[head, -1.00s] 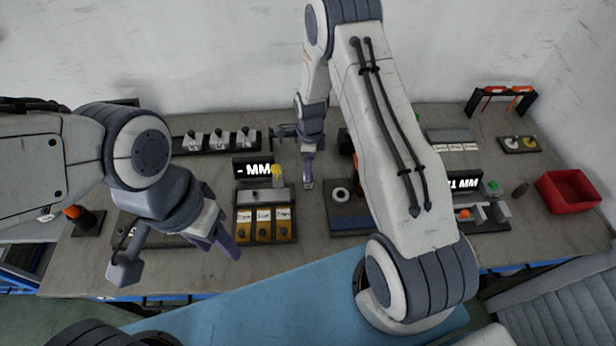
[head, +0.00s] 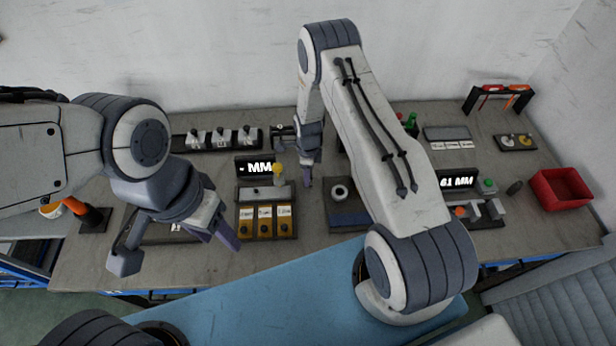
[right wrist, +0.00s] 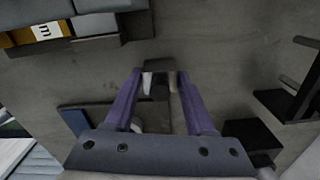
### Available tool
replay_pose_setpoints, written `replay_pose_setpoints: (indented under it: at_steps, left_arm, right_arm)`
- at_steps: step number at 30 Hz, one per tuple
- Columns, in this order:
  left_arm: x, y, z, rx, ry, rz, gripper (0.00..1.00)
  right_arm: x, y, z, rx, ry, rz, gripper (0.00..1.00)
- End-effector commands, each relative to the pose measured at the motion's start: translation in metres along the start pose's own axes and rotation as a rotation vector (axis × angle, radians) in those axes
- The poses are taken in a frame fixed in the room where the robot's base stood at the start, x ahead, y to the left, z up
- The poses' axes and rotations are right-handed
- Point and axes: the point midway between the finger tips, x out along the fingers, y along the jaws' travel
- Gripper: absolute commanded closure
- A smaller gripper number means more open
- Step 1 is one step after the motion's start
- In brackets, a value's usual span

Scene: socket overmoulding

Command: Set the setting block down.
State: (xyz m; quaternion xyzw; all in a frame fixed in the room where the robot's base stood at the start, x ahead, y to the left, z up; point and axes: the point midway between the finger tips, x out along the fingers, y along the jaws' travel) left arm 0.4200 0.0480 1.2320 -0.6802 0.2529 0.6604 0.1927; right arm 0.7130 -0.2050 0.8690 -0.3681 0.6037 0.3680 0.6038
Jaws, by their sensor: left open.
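My right gripper (head: 308,182) hangs over the middle of the bench, between the left display and the dark tray with a pale ring. In the right wrist view its purple fingers (right wrist: 160,76) appear closed on a small pale-and-dark piece, seemingly the setting block (right wrist: 148,82). The fingers hide much of it, and I cannot tell whether it touches the bench. In the head view the block is not clearly visible. My left gripper (head: 225,236) is open and empty near the bench's front left.
A left display (head: 254,167) stands behind yellow labelled bins (head: 264,227). The dark tray (head: 343,216) bears a pale ring (head: 340,192). A right display (head: 458,179), a red bin (head: 560,189) and a rack of pale plugs (head: 220,139) stand around. Bare bench lies around my right gripper.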

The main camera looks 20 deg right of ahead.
Motion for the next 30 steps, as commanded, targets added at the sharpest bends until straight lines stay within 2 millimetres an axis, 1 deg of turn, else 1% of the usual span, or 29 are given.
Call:
replay_pose_setpoints:
  at_steps: [1, 2, 3, 4, 14, 20, 23, 27, 30]
  left_arm:
    - [0.000, 0.000, 0.000, 0.000, 0.000, 0.000, 0.50]
    - [0.000, 0.000, 0.000, 0.000, 0.000, 0.000, 0.50]
    - [0.000, 0.000, 0.000, 0.000, 0.000, 0.000, 0.50]
    - [0.000, 0.000, 0.000, 0.000, 0.000, 0.000, 0.50]
    - [0.000, 0.000, 0.000, 0.000, 0.000, 0.000, 0.50]
    - [0.006, 0.000, 0.000, -0.001, 0.000, 0.000, 0.50]
    - [0.013, -0.001, 0.001, -0.002, 0.000, 0.000, 0.50]
    - [0.026, -0.002, 0.001, -0.004, 0.000, 0.000, 0.50]
    - [0.035, -0.003, 0.002, -0.006, 0.000, 0.000, 0.50]
  right_arm:
    - [0.000, 0.000, 0.000, 0.000, 0.000, 0.000, 0.68]
    - [0.000, 0.000, 0.000, 0.000, 0.000, 0.000, 0.80]
    - [0.000, 0.000, 0.000, 0.000, 0.000, 0.000, 0.95]
    - [0.000, 0.000, 0.000, 0.000, 0.000, 0.000, 1.00]
    - [-0.001, -0.001, 0.000, 0.000, -0.001, -0.001, 1.00]
    - [-0.009, -0.002, 0.001, 0.000, -0.002, -0.003, 1.00]
    - [-0.019, -0.001, 0.001, 0.000, -0.002, -0.003, 1.00]
    - [-0.041, -0.002, 0.001, 0.000, -0.003, -0.006, 1.00]
    - [-0.054, 0.008, -0.026, 0.006, -0.001, -0.002, 1.00]
